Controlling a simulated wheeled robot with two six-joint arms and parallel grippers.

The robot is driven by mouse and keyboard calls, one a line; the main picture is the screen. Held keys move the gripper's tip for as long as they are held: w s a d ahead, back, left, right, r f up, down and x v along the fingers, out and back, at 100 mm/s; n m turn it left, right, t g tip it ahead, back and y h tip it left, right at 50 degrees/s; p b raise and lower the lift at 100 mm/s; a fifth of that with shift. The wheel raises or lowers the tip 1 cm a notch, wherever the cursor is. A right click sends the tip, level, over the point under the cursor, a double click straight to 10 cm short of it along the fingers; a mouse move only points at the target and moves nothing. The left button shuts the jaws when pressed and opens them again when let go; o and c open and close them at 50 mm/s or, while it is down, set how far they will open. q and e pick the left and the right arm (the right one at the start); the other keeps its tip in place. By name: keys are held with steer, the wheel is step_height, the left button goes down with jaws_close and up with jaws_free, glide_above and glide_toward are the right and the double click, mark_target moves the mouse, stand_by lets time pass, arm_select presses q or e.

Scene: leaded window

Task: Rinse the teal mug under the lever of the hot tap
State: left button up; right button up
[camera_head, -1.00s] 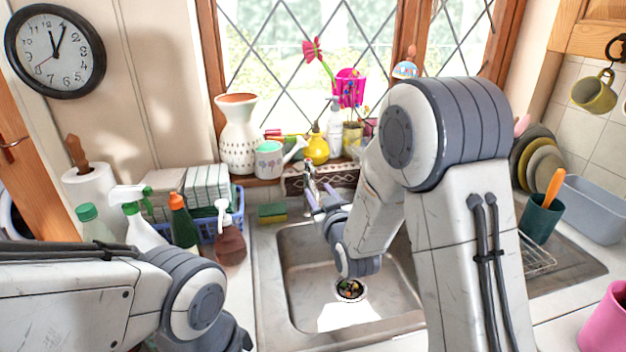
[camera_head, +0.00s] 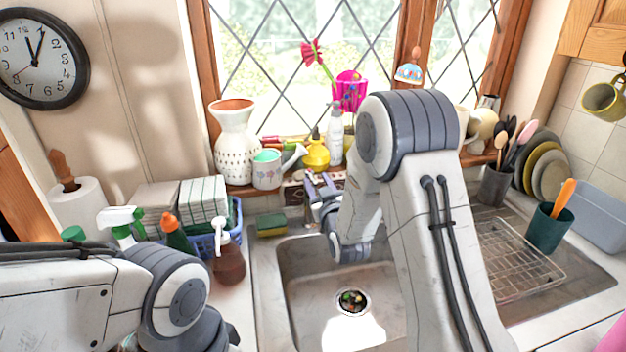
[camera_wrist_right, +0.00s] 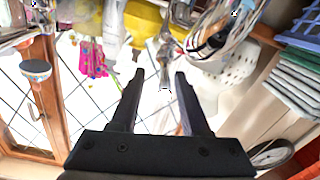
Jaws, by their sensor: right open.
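My right gripper (camera_head: 320,186) is open and empty above the back edge of the sink, in front of the window sill. In the right wrist view its two dark fingers (camera_wrist_right: 161,80) are spread, with a chrome tap part (camera_wrist_right: 166,45) beyond and between their tips. I cannot tell whether they touch it, or which tap it is. In the head view the gripper mostly hides the tap. I cannot make out a teal mug for certain; a dark teal cup (camera_head: 549,230) holding an orange-handled tool stands right of the sink. My left arm shows at lower left, its gripper out of view.
The sink basin (camera_head: 310,290) is empty but for scraps at its drain. A sponge (camera_head: 271,224), a soap bottle (camera_head: 228,258) and a blue basket (camera_head: 205,244) stand to the left. A vase (camera_head: 234,150) and a watering can (camera_head: 268,170) line the sill. A wire rack (camera_head: 520,262) is on the right.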

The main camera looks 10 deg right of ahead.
steer(key=shift+a, duration=0.2)
steer(key=shift+w+a, duration=0.1)
jaws_close()
steer(key=shift+f, duration=0.1)
stand_by(1.0)
